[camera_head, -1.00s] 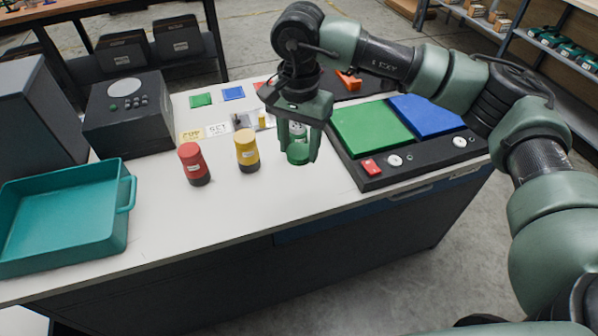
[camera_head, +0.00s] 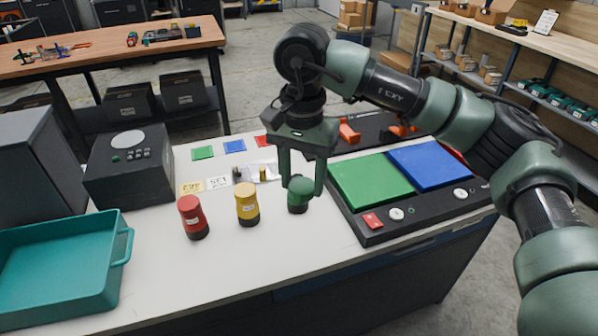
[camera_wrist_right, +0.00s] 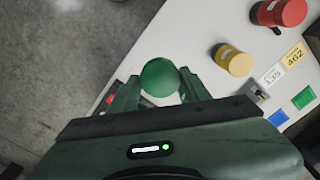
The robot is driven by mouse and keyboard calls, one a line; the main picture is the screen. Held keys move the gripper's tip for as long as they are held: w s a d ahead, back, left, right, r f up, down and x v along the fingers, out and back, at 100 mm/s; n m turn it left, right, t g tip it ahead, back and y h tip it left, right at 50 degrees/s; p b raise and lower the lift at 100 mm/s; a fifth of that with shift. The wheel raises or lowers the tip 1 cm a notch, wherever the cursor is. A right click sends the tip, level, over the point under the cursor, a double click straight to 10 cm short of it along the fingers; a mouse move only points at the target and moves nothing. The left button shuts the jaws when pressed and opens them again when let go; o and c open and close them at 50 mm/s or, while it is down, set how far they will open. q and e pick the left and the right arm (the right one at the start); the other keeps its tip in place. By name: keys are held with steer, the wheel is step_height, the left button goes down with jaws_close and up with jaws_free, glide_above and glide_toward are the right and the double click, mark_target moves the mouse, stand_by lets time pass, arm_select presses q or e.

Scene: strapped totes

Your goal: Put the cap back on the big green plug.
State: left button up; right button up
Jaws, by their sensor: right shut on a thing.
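The big green plug (camera_head: 299,196) stands on the white table, with a rounded green top and a dark lower end. Its round green top also shows in the right wrist view (camera_wrist_right: 160,77). My right gripper (camera_head: 303,189) comes down from above, one finger on each side of the green top, and is shut on it. The fingers hide part of the sides. I cannot tell a separate cap from the plug here. My left gripper is not in view.
A yellow plug (camera_head: 247,205) and a red plug (camera_head: 193,217) stand to the left. A black board with green and blue panels (camera_head: 371,180) lies close on the right. A teal tote (camera_head: 60,262) is at far left. The table's front strip is clear.

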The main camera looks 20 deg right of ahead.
steer(key=s+d+f+n, duration=0.4)
steer(key=s+f+n, duration=0.4)
steer(key=s+f, duration=0.3)
steer(key=shift+s+f, duration=0.4)
steer(key=shift+s, duration=0.8)
